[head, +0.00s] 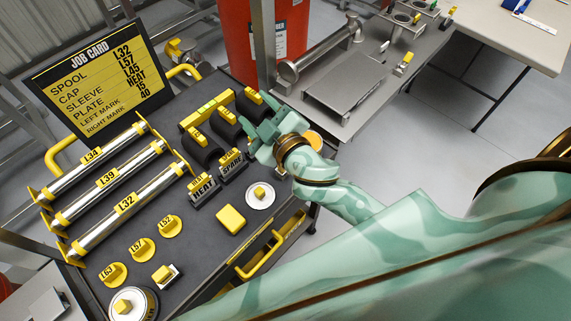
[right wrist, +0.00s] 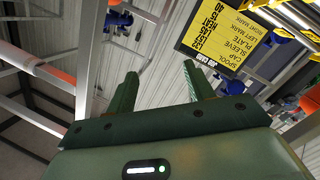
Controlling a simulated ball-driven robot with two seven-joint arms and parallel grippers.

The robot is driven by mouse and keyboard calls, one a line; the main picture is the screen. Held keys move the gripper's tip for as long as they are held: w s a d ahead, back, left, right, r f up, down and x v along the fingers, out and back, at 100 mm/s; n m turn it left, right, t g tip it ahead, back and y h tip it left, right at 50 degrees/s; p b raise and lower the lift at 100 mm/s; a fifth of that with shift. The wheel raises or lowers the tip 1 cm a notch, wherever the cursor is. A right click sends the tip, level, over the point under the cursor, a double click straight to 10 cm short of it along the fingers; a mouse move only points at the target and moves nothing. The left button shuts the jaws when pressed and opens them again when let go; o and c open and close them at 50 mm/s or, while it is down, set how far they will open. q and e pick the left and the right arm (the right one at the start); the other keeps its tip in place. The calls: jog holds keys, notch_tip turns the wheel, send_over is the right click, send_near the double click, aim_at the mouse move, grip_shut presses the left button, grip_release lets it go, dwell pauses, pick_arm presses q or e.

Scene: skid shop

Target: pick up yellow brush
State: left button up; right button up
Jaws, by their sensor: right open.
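I cannot make out bristles on anything, so which thing is the yellow brush is unclear. Candidates on the dark cart top are a yellow block on a small white base (head: 165,273), a plain yellow block (head: 230,219) and a yellow-topped round tin (head: 130,304) at the front left. My right gripper (head: 264,126) is open, above the cart's back right near the black sleeves, apart from these candidates. In the right wrist view its two fingers (right wrist: 159,82) stand apart with nothing between them. My left gripper is not in view.
Three silver spools (head: 113,207) lie on the cart's left. The job card (head: 95,75) stands behind them. Black sleeves (head: 203,148), yellow caps (head: 143,249) and a white dish (head: 251,203) are also there. A grey bench (head: 345,85) and a red cylinder (head: 258,45) stand behind.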

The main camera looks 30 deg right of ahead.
jog(key=a+r+n+y, duration=0.7)
jog(key=a+r+y, duration=0.2)
jog(key=a+y, duration=0.2)
jog(key=s+a+n+g+y, duration=0.6)
jog(key=a+n+g, duration=0.2)
jog(key=n+g, duration=0.4)
jog(key=s+d+f+g+h, duration=0.1)
jog(key=d+f+g+h, duration=0.4)
jog(key=f+h, duration=0.4)
jog(key=w+d+f+m+h+p, duration=0.1)
jog(key=w+d+f+m+h, duration=0.15)
jog(key=d+h, duration=0.45)
jog(key=w+d+f+m+h, duration=0.2)
jog(key=w+d+m+h, duration=0.1)
jog(key=d, duration=0.8)
jog(key=f, duration=0.3)
jog(key=f+b, duration=0.1)
jog(key=f, duration=0.5)
jog(key=shift+s+d+f+b, duration=0.15)
jog(key=shift+d+f+b, duration=0.1)
jog(key=shift+f+b, duration=0.15)
jog(key=f, duration=0.3)
jog(key=f+b, duration=0.1)
jog(key=f, duration=0.1)
jog(key=shift+s+d+f, duration=0.1)
jog(key=shift+s+f, duration=0.25)
jog(key=shift+r, duration=0.1)
jog(key=c, duration=1.1)
